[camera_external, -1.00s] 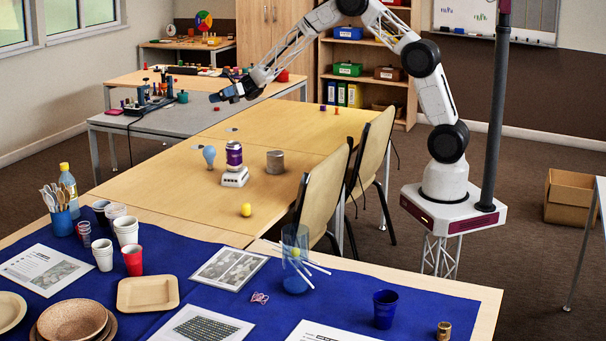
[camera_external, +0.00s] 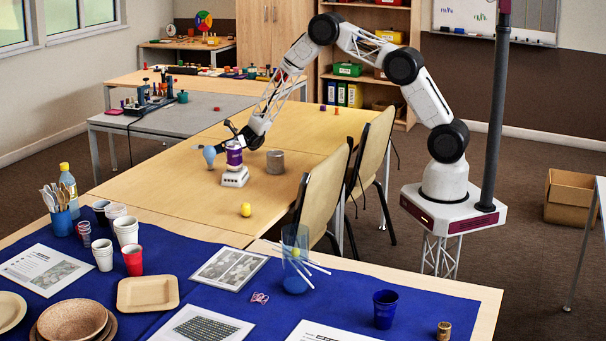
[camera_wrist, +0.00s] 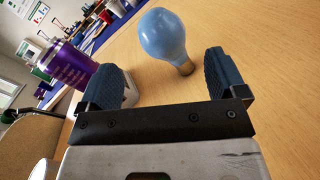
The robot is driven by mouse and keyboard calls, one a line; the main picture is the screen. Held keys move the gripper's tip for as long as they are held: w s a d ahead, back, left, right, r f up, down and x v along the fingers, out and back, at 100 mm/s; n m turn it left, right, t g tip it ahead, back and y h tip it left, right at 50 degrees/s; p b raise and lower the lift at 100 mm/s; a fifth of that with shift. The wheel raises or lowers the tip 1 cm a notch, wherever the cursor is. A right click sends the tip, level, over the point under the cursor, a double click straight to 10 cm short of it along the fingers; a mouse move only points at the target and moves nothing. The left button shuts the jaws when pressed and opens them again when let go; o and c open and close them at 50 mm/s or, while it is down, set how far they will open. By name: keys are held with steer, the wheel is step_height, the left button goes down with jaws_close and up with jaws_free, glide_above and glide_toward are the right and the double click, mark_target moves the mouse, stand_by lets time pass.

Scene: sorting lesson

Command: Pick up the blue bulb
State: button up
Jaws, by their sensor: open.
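The blue bulb (camera_external: 209,155) stands upright on the wooden table, glass up, just left of the purple can. In the wrist view the bulb (camera_wrist: 168,38) is ahead of my gripper (camera_wrist: 160,75), between the lines of its two fingers but beyond their tips. My gripper (camera_external: 229,138) is low over the table, close to the bulb and behind the purple can in the external view. Its jaws are open and empty. The bulb's metal base touches the table.
A grey metal can (camera_external: 275,162) is further right. A yellow bulb-like object (camera_external: 246,209) lies nearer. The table left of the bulb is clear.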

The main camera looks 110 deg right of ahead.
mark_target(204, 154)
steer(key=shift+x, duration=1.3)
steer(key=shift+x, duration=2.65)
steer(key=shift+w+d, duration=0.1)
steer(key=c, duration=0.8)
